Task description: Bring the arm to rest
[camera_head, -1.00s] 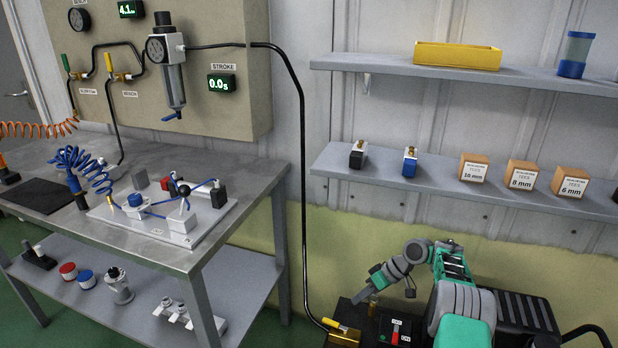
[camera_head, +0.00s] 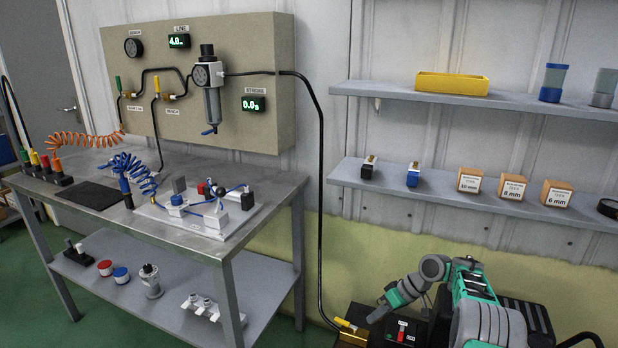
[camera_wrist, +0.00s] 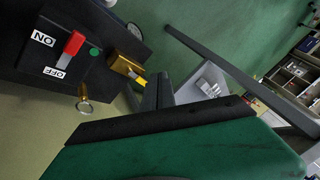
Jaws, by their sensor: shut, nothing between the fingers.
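My arm, green and grey, is folded low at the bottom right of the head view. My gripper (camera_head: 376,314) points down and left there, beside a black box with a red lever (camera_head: 402,330) and a brass valve (camera_head: 352,333) with a yellow handle. In the wrist view its dark fingers (camera_wrist: 160,92) are together with nothing between them. The red lever (camera_wrist: 74,43) with ON and OFF labels and the brass valve (camera_wrist: 125,66) show beyond the fingers, apart from them.
A metal workbench (camera_head: 190,243) with a pneumatic fixture stands at left, with a lower shelf (camera_head: 245,278). A regulator panel (camera_head: 275,60) is on the wall above. Two wall shelves at right hold small boxes, a yellow tray (camera_head: 452,84) and cups. Green floor is open at left.

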